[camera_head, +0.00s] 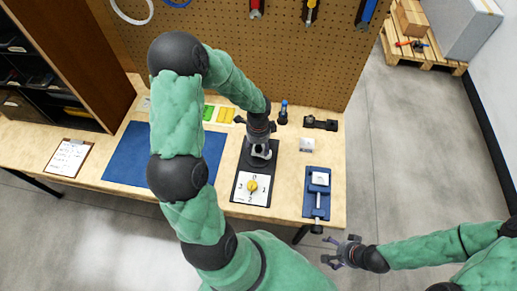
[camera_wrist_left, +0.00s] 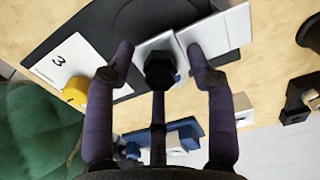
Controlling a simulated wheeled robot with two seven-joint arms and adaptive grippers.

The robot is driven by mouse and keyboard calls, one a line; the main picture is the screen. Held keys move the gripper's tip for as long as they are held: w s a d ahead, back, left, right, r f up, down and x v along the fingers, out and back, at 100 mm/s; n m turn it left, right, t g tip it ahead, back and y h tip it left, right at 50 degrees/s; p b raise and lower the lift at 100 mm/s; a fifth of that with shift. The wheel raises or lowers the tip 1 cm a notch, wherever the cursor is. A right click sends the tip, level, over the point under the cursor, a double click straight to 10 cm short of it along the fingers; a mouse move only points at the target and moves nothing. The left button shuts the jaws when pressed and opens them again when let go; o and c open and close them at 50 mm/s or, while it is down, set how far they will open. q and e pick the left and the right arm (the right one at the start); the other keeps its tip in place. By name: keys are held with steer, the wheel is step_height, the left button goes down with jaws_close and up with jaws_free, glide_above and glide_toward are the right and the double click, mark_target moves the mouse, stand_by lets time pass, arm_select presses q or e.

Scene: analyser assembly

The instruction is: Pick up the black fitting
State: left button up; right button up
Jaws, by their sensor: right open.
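The black fitting (camera_wrist_left: 160,70) shows in the left wrist view as a dark, hexagonal piece between my left gripper's fingers. Gaps show between it and both side fingers. The middle finger lines up just below it, and I cannot tell whether they touch. My left gripper (camera_wrist_left: 159,62) is open. In the head view this gripper (camera_head: 260,135) is over the grey-and-white stand on the black base plate (camera_head: 244,173), and I cannot make out the fitting there. My right gripper (camera_head: 345,250) is open and empty, off the table's front right.
A white card with a yellow knob (camera_head: 252,186) lies at the plate's front. A blue fixture (camera_head: 311,204) with a white block is to the right. A blue mat (camera_head: 125,162) lies left.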

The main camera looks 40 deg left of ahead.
arm_select(q)
jaws_close()
steer(key=shift+r, duration=0.15)
